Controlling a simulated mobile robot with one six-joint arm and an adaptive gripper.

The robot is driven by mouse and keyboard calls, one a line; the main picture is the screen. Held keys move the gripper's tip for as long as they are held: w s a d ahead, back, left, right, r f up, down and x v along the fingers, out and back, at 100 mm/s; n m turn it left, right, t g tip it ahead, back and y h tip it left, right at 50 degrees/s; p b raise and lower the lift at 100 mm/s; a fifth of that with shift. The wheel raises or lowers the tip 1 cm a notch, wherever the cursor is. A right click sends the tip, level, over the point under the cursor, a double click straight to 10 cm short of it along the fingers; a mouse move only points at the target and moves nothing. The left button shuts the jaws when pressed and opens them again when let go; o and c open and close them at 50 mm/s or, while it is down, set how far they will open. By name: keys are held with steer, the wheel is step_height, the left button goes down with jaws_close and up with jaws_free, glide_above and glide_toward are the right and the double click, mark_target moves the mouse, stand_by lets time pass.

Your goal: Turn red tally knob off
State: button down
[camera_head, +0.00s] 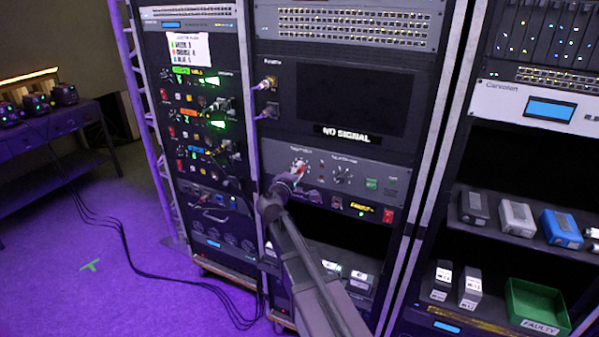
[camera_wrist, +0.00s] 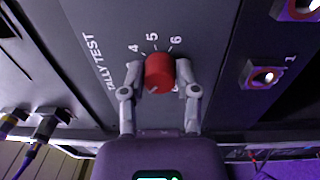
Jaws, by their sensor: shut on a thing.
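The red tally knob (camera_wrist: 159,73) sits on a dark grey panel marked TALLY TEST, with the numbers 4, 5 and 6 printed around it in the wrist view. My gripper (camera_wrist: 160,80) has one finger on each side of the knob and is shut on it. The knob's pointer mark is hard to make out. In the head view my gripper (camera_head: 297,178) is at the left part of the grey panel (camera_head: 325,165) in the middle rack, and the red knob (camera_head: 300,169) is partly hidden by it.
A second knob (camera_head: 342,175) is to the right on the same panel. A dark screen with a NO SIGNAL label (camera_head: 345,133) is above. Cable plugs (camera_wrist: 45,124) stick out at the left in the wrist view. Red square parts (camera_wrist: 262,76) are at the right.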

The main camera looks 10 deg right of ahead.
steer(key=n, duration=0.7)
steer(key=shift+n, duration=0.3)
steer(key=n, duration=0.3)
steer(key=shift+s+r+n+y, duration=0.1)
steer(key=shift+n+y, duration=0.3)
steer(key=n, duration=0.4)
steer(key=shift+p, duration=0.35)
steer(key=shift+c, duration=2.3)
jaws_free()
steer(key=shift+o, duration=0.5)
